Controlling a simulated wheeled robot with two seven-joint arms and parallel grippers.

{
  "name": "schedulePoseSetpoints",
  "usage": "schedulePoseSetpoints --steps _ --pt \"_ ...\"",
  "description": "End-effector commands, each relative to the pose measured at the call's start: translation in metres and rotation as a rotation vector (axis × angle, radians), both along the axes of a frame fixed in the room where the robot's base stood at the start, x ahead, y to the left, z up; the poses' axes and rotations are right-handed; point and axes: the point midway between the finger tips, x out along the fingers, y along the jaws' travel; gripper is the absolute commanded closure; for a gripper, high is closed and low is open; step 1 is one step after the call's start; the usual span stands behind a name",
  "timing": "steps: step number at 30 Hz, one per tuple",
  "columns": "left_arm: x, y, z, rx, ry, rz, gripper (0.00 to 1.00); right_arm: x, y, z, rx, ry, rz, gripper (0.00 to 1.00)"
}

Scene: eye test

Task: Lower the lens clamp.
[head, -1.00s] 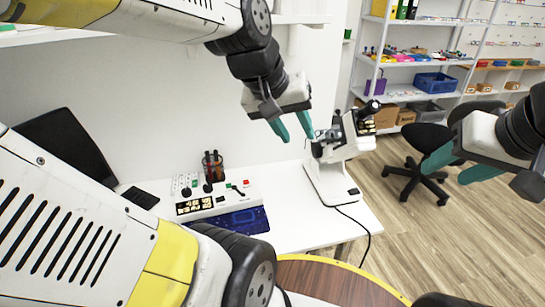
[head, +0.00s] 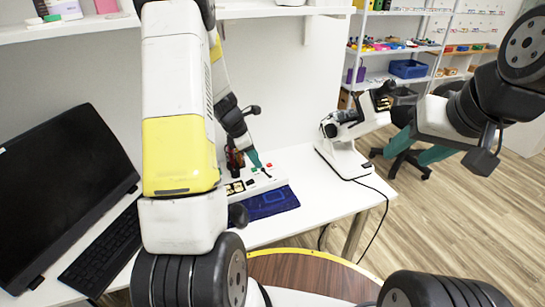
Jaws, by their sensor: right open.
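A white lens instrument (head: 342,158) with black knobs and a black eyepiece end stands on the right part of the white table. I cannot make out its lens clamp clearly at this size. My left gripper (head: 257,165) points down over the white control box on the table, left of the instrument; only a teal fingertip shows, and its other finger is hidden. My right gripper (head: 417,148) is open and empty, its two teal fingers apart, to the right of the instrument and in front of the dark chair.
A monitor (head: 62,195) and keyboard (head: 105,248) are at the left. A cable hangs off the table's right edge. Stocked shelves stand behind.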

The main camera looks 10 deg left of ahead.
Motion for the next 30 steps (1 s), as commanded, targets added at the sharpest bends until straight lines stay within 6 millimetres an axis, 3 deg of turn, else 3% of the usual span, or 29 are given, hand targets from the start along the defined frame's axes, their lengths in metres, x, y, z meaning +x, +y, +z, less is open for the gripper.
schedulePoseSetpoints --steps 12,24,30 --pt "0.015 -0.018 -0.056 0.0 0.0 -0.004 0.63 0.0 0.0 0.0 0.0 0.0 0.0 0.49" --pt "0.018 -0.022 -0.064 0.0 -0.002 -0.005 0.63 0.0 0.0 0.0 0.0 0.0 0.0 0.49" --pt "0.018 -0.022 -0.064 0.001 -0.001 -0.005 1.0 0.0 0.0 0.0 0.0 0.0 0.0 0.49"
